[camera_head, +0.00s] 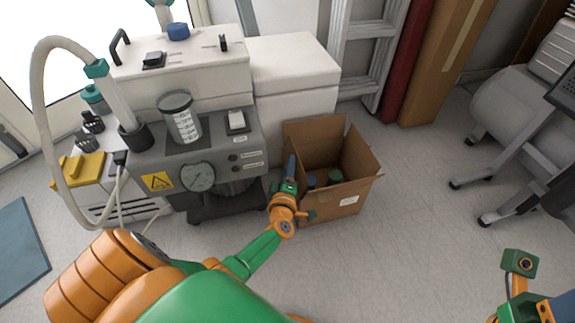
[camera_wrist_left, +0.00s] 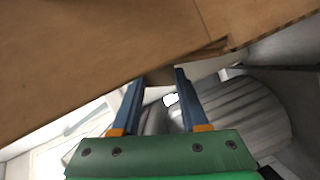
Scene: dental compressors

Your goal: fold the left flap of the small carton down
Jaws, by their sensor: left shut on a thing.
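The small carton (camera_head: 336,207) is an open brown cardboard box on the floor, with its back flap (camera_head: 315,131) and right flap (camera_head: 361,153) standing up. A few dark and green items (camera_head: 334,176) lie inside. My left gripper (camera_head: 291,165) is at the carton's left side, and its blue fingers cover most of the left flap there. In the left wrist view, the two fingers (camera_wrist_left: 160,76) reach the edge of a large brown cardboard panel (camera_wrist_left: 100,50). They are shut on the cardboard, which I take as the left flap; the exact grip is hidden.
A grey compressor unit (camera_head: 205,150) with a gauge and hose stands left of the carton. White cabinets (camera_head: 292,75) and a ladder (camera_head: 350,55) are behind. A wheeled stand (camera_head: 505,160) is at the right. The floor (camera_head: 420,240) right of the carton is clear.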

